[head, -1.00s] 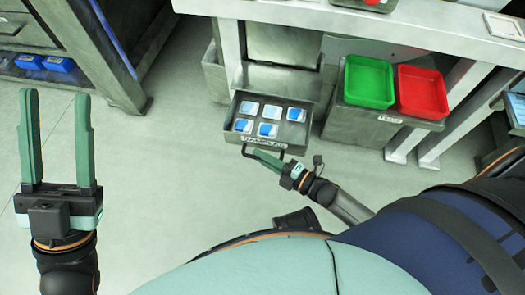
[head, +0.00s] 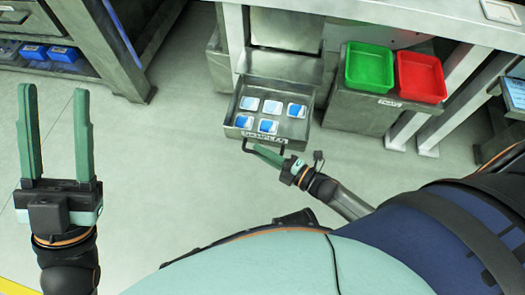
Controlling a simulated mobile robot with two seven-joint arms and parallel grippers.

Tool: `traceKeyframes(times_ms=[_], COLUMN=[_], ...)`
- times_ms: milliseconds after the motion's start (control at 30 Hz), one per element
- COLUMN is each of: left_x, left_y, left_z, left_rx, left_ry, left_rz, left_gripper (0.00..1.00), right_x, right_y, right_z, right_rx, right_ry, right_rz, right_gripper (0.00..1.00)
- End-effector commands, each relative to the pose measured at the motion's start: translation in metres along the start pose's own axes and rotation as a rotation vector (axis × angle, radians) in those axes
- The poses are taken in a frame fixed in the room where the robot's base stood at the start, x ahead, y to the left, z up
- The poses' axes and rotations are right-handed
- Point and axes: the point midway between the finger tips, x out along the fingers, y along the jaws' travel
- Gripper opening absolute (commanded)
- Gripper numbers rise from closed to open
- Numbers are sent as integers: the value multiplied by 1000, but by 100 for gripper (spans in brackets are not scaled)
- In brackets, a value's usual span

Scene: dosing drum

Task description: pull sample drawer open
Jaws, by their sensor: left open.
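The sample drawer (head: 243,103) is a grey metal tray pulled out from under the bench, with its inside showing. Several blue-and-white packets (head: 268,126) lie in it, and its front has a label, blurred, that seems to read samples. A dark bar handle (head: 247,147) sticks out from the front. My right gripper (head: 262,152) is at this handle with its green fingers together around the bar; the exact contact is too small to see. My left gripper (head: 56,135) is open and empty above the floor at the left, well away from the drawer.
A green bin (head: 369,68) and a red bin (head: 419,78) stand on a grey stand right of the drawer. A dark shelf unit with blue boxes (head: 64,54) is at the upper left. The floor (head: 180,150) between is clear.

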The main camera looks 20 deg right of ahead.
Motion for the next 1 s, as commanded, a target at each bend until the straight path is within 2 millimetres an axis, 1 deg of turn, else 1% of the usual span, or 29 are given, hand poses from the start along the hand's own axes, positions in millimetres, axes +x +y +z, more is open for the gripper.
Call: traceKeyframes(times_ms=[33, 200, 267, 467, 567, 667, 733, 1000], left_x=[0, 0, 0, 0, 2, 4, 7, 16], left_y=[0, 0, 0, 0, -1, -3, -4, -10], left_z=[0, 0, 0, 0, -1, -4, -7, -17], left_rx=[0, 0, 0, -1, -1, -4, -7, -6], left_ry=[0, 0, 0, 1, 1, 1, 3, 11], left_rz=[0, -1, -2, -4, -4, -6, -8, -11], left_gripper=[50, 50, 50, 50, 50, 50, 50, 50], right_x=[-2, -1, -1, -1, -4, -16, -29, -88], right_y=[-3, -2, -2, -2, -1, -1, 0, 0], right_z=[-7, -5, -4, -3, -3, -3, -3, -3], right_rx=[5, 4, 4, 3, 3, 3, 2, 3], right_ry=[12, 8, 7, 5, 4, 4, 2, 3], right_rz=[-4, -3, -3, -2, -3, -5, -7, -7], right_gripper=[21, 40, 45, 45, 45, 45, 45, 45])
